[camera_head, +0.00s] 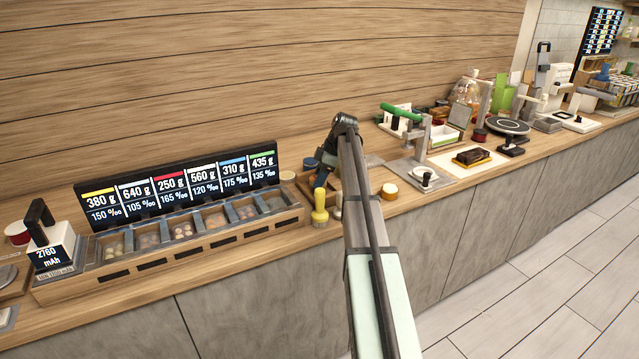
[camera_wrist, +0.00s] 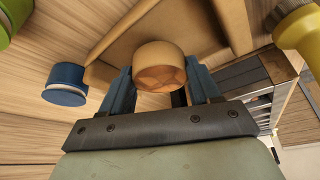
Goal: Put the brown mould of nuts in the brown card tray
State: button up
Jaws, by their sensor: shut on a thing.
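In the wrist view, my gripper (camera_wrist: 160,78) has its two blue fingers shut on the brown mould of nuts (camera_wrist: 160,58), a round tan cup with a brown, segmented face. The brown card tray (camera_wrist: 122,30) is behind the mould in that view, its folded walls spreading on both sides. The mould overlaps the tray in the picture; I cannot tell its height above the tray floor. In the head view, my gripper (camera_head: 321,178) points down at the brown tray (camera_head: 303,184), and the mould is not distinguishable there.
A yellow bottle-like thing (camera_head: 320,208) stands close in front of the tray. A blue round container (camera_wrist: 66,84) and a green one (camera_wrist: 8,22) are left in the wrist view.

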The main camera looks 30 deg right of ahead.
jog(key=shift+f, duration=1)
jog(key=shift+f, duration=0.1)
jog(key=o, duration=1.2)
jog(key=shift+c, duration=0.2)
jog(key=v, duration=1.2)
jog(key=shift+a, duration=0.1)
